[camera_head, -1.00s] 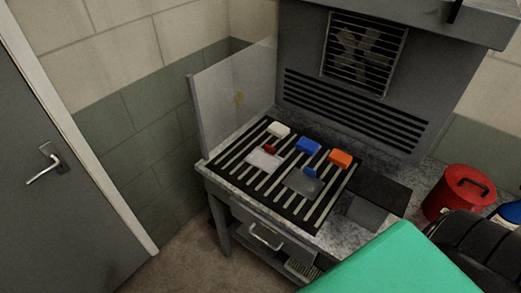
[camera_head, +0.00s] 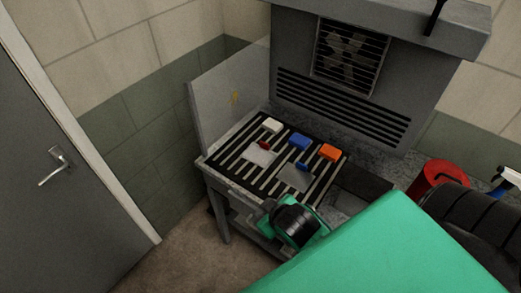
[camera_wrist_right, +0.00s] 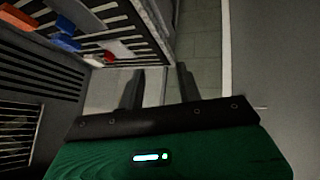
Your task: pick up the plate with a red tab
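The plate with the red tab (camera_head: 260,155) is a pale thin plate lying on the slatted top of the bench. Its red tab (camera_head: 263,143) is at its back edge. In the right wrist view the plate (camera_wrist_right: 119,48) and tab (camera_wrist_right: 109,57) show small at upper left. My right gripper (camera_wrist_right: 161,82) has its two dark fingers apart with nothing between them. It is apart from the plate. In the head view a green and black part of my arm is at the bench's front edge; the fingertips cannot be made out there. My left gripper is not in view.
A darker plate (camera_head: 294,179) lies right of the pale one. White (camera_head: 272,125), blue (camera_head: 299,142) and orange (camera_head: 329,152) blocks stand behind them. A clear panel (camera_head: 228,95) edges the bench's left side. A red can (camera_head: 436,178) is at right.

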